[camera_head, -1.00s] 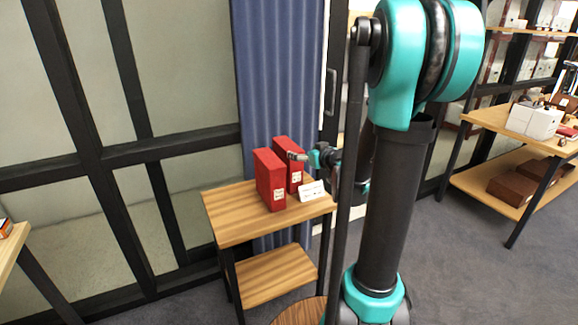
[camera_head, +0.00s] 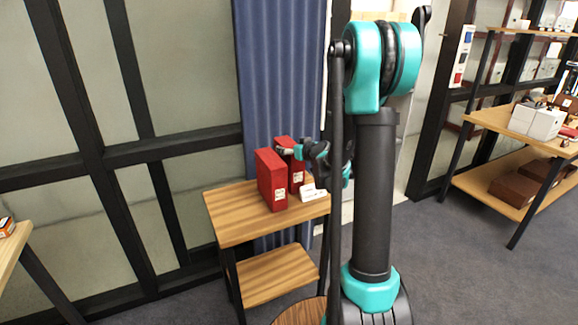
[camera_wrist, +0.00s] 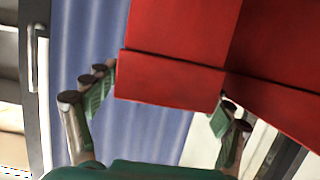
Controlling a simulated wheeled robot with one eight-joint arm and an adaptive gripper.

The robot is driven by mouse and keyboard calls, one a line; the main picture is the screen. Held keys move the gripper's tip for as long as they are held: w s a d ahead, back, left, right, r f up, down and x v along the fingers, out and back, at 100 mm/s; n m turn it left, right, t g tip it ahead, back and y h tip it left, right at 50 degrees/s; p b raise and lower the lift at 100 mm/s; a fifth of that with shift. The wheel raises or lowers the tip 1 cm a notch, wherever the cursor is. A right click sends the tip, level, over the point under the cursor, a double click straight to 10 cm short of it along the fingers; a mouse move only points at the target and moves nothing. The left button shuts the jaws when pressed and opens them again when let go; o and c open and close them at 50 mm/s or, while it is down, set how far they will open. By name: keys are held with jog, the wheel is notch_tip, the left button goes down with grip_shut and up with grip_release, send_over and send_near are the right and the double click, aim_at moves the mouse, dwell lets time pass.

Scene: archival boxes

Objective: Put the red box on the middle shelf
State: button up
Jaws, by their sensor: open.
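Two upright red boxes stand side by side on a small wooden table: the front-left red box (camera_head: 271,180) and the rear-right red box (camera_head: 297,178), each with a pale label. My gripper (camera_head: 284,151) is open at the upper part of the rear-right box. In the wrist view, a red box (camera_wrist: 175,75) lies between my spread fingers (camera_wrist: 165,95), with more red surface at the right. In the head view, a rack at the right has a middle wooden board (camera_head: 484,118), with another board above and one below.
A white card (camera_head: 311,193) stands on the table beside the boxes. The table has a bare lower board (camera_head: 275,275). A white box (camera_head: 537,121) and small items occupy the rack's middle board; brown boxes (camera_head: 513,188) lie below. A blue curtain (camera_head: 277,80) hangs behind.

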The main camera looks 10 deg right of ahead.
jog(key=x, duration=0.2)
jog(key=shift+w+a, duration=0.1)
jog(key=shift+w, duration=0.25)
grip_shut()
